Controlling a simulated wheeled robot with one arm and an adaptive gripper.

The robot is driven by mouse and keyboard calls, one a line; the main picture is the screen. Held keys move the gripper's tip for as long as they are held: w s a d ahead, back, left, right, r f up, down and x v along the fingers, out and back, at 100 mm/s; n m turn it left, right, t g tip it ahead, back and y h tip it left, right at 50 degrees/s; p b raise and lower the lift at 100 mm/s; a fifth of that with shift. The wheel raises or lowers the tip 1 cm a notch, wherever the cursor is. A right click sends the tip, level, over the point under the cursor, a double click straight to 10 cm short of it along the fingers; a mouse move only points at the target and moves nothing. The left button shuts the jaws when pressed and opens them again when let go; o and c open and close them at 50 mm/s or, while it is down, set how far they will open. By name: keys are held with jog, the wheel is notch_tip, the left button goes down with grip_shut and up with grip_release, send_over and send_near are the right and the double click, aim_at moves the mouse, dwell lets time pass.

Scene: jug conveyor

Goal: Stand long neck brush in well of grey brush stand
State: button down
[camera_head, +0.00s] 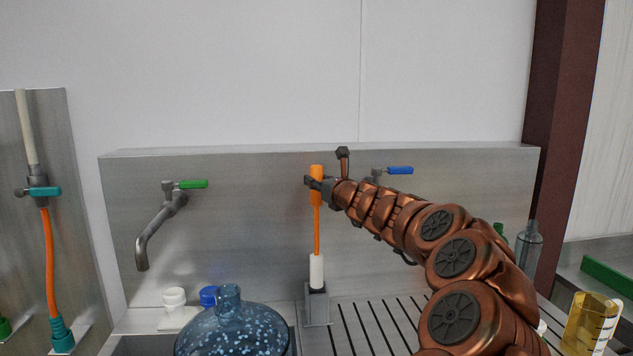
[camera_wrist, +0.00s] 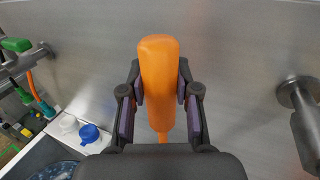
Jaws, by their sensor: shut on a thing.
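The long neck brush has an orange handle (camera_head: 316,190), a thin orange neck and a white head (camera_head: 316,271). It hangs upright, head down. My gripper (camera_head: 317,183) is shut on the orange handle, which also shows upright between the fingers in the wrist view (camera_wrist: 158,75). The grey brush stand (camera_head: 317,311) is a narrow upright block on the counter, directly below the brush in the head view. The white head's lower end meets the stand's top there; I cannot tell whether it is inside the well. The wrist view hides the head and stand.
A blue jug (camera_head: 232,328) stands left of the stand. White (camera_head: 174,298) and blue caps (camera_head: 208,296) lie behind it. A tap with a green lever (camera_head: 163,222) juts out at left. A slotted drainboard (camera_head: 375,325) lies right of the stand. A yellow pitcher (camera_head: 588,325) stands far right.

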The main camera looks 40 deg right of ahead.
aim_at(319, 207)
jog(key=shift+w+f+b, duration=0.1)
jog(key=shift+f+b, duration=2.2)
jog(key=shift+f, duration=1.15)
jog(key=c, duration=0.8)
grip_release()
jog(key=shift+o, duration=0.2)
jog(key=v, duration=1.2)
